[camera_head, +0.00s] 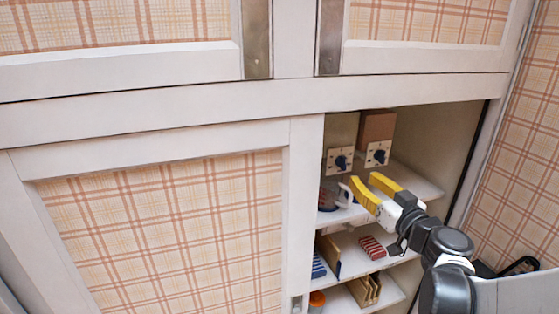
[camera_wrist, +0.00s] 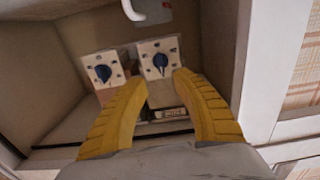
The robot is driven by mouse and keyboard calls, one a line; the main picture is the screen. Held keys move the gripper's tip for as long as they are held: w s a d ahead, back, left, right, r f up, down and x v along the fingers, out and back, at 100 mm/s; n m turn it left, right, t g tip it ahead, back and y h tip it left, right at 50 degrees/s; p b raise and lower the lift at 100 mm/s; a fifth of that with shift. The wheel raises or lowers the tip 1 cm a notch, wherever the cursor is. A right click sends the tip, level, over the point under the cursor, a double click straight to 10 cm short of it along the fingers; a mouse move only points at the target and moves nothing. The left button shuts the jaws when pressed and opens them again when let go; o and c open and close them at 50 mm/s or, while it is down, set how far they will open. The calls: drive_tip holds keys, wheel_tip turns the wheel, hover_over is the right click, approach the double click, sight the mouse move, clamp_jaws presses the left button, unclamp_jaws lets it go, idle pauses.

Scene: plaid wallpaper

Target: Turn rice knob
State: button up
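Two pale square panels, each with a dark blue knob, stand side by side on the upper cupboard shelf. I cannot read which one is for rice. My gripper (camera_head: 363,179) has yellow fingers and is open and empty, pointing at the panels from in front and below. No contact with either knob shows.
A brown box (camera_head: 376,128) is behind the right panel. The closed cupboard door (camera_head: 304,200) bounds the opening on the left. Lower shelves hold red-striped (camera_head: 372,247) and blue (camera_head: 318,265) items.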

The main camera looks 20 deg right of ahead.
sight(346, 165)
drive_tip(key=w+b, duration=0.2)
drive_tip(key=w, duration=0.8)
drive_tip(key=shift+w+a, duration=0.1)
drive_tip(key=shift+a, duration=0.1)
clamp_jaws()
